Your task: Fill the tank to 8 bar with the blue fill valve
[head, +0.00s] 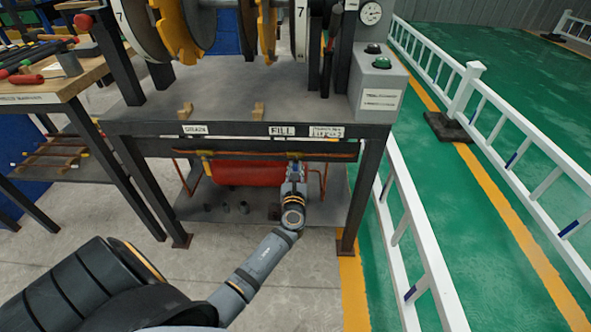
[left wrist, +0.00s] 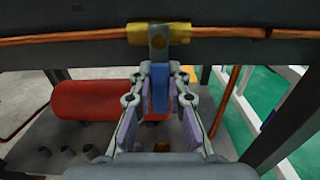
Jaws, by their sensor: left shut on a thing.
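The red tank (head: 248,173) lies on the lower shelf under the bench, and its end shows at left in the left wrist view (left wrist: 92,99). A brass valve body (left wrist: 180,33) sits on a copper pipe above it. A metal lever (left wrist: 158,46) hangs down from the valve, with a blue handle (left wrist: 161,106) between my left fingers. My left gripper (head: 295,170) is shut on this blue handle, under the FILL label (head: 282,131). It also shows in the left wrist view (left wrist: 160,78). A round gauge (head: 371,12) is at top right; its reading is too small to tell.
The bench frame's right leg (head: 358,195) stands close to my left arm. A grey box with a green button (head: 381,63) sits on the bench top. White railings (head: 415,235) run along the right. Several small dark fittings (head: 225,207) stand on the lower shelf.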

